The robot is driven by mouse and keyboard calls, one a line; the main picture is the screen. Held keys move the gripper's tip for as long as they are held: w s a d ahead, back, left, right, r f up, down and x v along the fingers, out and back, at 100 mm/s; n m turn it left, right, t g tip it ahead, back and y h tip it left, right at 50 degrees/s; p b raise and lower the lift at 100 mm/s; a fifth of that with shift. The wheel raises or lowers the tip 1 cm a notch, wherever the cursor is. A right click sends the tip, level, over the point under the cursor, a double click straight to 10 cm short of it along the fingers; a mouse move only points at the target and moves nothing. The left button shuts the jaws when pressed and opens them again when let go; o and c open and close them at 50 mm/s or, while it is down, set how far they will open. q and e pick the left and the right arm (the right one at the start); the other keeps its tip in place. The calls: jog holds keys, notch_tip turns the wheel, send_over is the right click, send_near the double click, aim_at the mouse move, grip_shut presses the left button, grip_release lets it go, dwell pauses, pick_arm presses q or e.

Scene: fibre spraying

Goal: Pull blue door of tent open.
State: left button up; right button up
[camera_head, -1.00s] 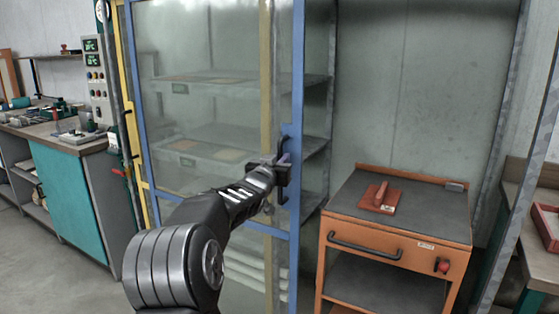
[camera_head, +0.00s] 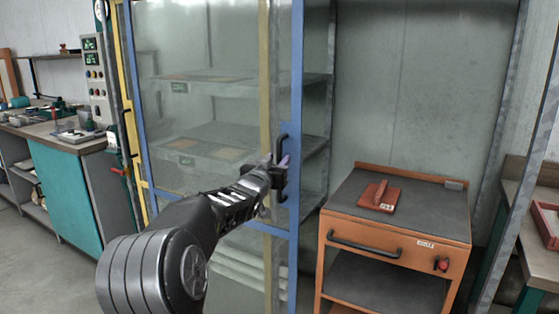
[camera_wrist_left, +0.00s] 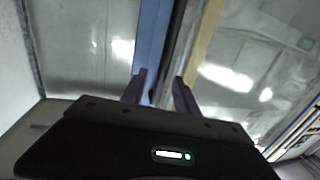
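The tent's blue-framed door (camera_head: 297,70) has clear panels and stands upright. It looks closed. Its black handle (camera_head: 283,145) is on the right-hand blue post. My left gripper (camera_head: 282,162) is at the handle, with its fingers partly hidden by the gripper body. In the left wrist view, the two purple-grey fingers (camera_wrist_left: 160,90) are apart. The blue post (camera_wrist_left: 151,40) and a dark strip run beyond and between them; I cannot tell whether the handle is between the fingers. My right gripper is not in view.
An orange cart (camera_head: 395,248) with a trowel-like block (camera_head: 379,196) on top stands just right of the door. A yellow-framed panel (camera_head: 124,60) adjoins on the left. A teal workbench (camera_head: 75,200) is at far left, with open floor before it.

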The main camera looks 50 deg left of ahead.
pick_arm(q)
jog(key=v, duration=0.5)
dwell(0.5)
